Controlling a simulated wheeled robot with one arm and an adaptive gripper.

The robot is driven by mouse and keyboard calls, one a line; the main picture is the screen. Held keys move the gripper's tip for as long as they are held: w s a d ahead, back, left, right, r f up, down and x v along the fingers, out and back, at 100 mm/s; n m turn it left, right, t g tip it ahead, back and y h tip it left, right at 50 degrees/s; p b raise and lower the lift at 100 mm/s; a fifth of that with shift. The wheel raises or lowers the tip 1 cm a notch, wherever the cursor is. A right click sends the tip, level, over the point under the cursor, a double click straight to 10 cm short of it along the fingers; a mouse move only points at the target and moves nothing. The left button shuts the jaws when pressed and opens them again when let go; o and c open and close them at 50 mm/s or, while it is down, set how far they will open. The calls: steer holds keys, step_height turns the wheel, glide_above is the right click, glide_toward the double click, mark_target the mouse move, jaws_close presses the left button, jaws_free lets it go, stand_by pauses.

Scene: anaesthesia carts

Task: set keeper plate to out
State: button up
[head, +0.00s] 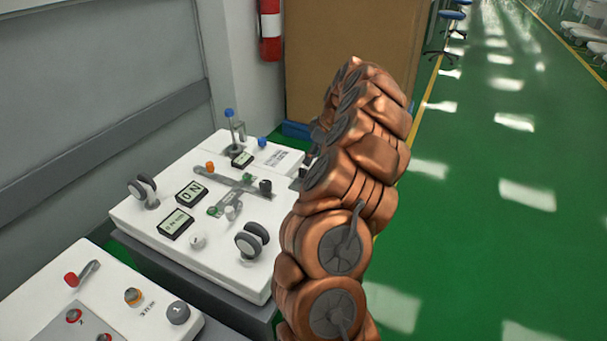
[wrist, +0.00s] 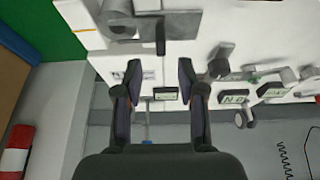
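A white cart top (head: 140,220) carries a grey slotted plate (head: 236,186) with small knobs along it. I cannot tell for sure which part is the keeper plate. A grey bracket with a blue-tipped upright lever (head: 231,122) stands at the far edge. My gripper (wrist: 159,68) is open, its two dark fingers apart over the white top in the wrist view. A small display (wrist: 165,93) shows between the fingers, seemingly below them. Nothing is held. In the head view my copper arm hides the gripper and the cart's right edge.
Black-and-grey wheel knobs (head: 252,240) and displays, one reading "NO" or "ON" (head: 190,193), stand on the top. A second white cart (head: 40,290) with a red-tipped lever is at front left. A wall is behind; green floor (head: 490,200) is free at right.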

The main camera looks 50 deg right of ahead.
mark_target(304, 169)
steer(key=x, duration=0.7)
steer(key=shift+w+a+f, duration=0.1)
steer(key=shift+w+f, duration=0.05)
steer(key=shift+f, duration=0.1)
jaws_close()
stand_by(0.5)
